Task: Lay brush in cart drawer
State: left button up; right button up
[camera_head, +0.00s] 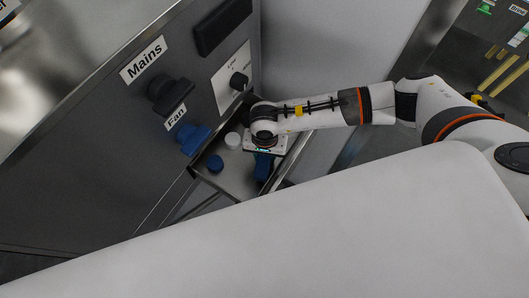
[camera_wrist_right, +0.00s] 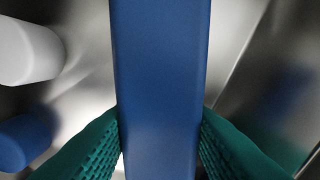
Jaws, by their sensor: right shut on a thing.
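The brush shows as a blue block (camera_wrist_right: 160,85) in the right wrist view, filling the middle of the picture. My right gripper (camera_wrist_right: 160,140) is shut on it, with a green ribbed fingertip on each side. In the head view the blue brush (camera_head: 263,167) hangs below my right gripper (camera_head: 264,152), inside the outline of the open metal cart drawer (camera_head: 238,180). I cannot tell whether the brush touches the drawer floor. My left gripper is not in view.
In the drawer, a white round item (camera_head: 233,140) and a blue round item (camera_head: 215,163) stand left of the brush.

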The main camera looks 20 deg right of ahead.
jog(key=shift+f, duration=0.25)
jog(key=shift+f, duration=0.2)
jog(key=o, duration=1)
